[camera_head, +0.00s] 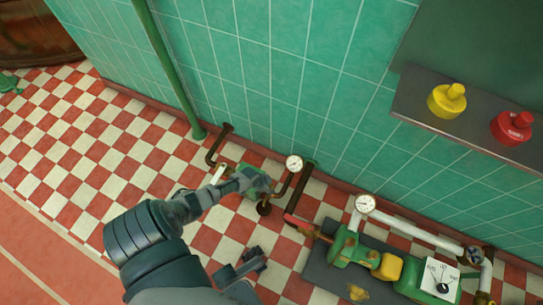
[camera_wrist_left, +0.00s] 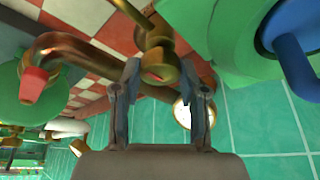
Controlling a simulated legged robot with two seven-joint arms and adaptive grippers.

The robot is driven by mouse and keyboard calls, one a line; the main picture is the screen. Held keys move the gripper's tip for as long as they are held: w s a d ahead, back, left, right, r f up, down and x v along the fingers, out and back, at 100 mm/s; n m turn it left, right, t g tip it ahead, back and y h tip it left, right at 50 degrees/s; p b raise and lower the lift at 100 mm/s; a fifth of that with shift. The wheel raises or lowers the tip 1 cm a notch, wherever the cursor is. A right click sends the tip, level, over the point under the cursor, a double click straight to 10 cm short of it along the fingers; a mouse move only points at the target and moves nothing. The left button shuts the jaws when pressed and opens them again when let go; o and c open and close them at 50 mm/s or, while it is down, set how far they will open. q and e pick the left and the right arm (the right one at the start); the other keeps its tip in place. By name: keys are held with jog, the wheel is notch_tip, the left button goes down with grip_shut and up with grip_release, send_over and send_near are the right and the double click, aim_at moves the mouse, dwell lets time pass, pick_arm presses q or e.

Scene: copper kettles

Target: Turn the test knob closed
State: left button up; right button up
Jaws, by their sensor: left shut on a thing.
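My left gripper (camera_head: 248,181) reaches in from the left over a green fitting with pipes near the tiled wall, and covers most of it. In the left wrist view, the fingers (camera_wrist_left: 160,66) are closed around the sides of a brass test knob (camera_wrist_left: 157,72) with a small red mark. The knob's lower part and the exact finger contact are hard to see. In the head view the knob is hidden by my gripper. A grey part that looks like my right gripper (camera_head: 246,264) is low over the floor, apart from the fitting; its jaws are unclear.
A white gauge (camera_head: 294,163) stands right of the fitting, and a green pipe (camera_head: 170,70) rises left of it. A green pump (camera_head: 347,248) with a second gauge (camera_head: 365,203) is at right. A shelf (camera_head: 418,108) holds yellow and red containers. Checkered floor is clear at left.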

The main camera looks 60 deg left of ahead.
dwell(0.4)
pick_arm(q)
jog(key=o, duration=1.1)
jog(key=shift+o, duration=0.2)
jog(key=v, duration=1.1)
jog(key=shift+s+r, duration=0.2)
jog(key=shift+r, duration=0.15)
jog(key=shift+a, duration=0.15)
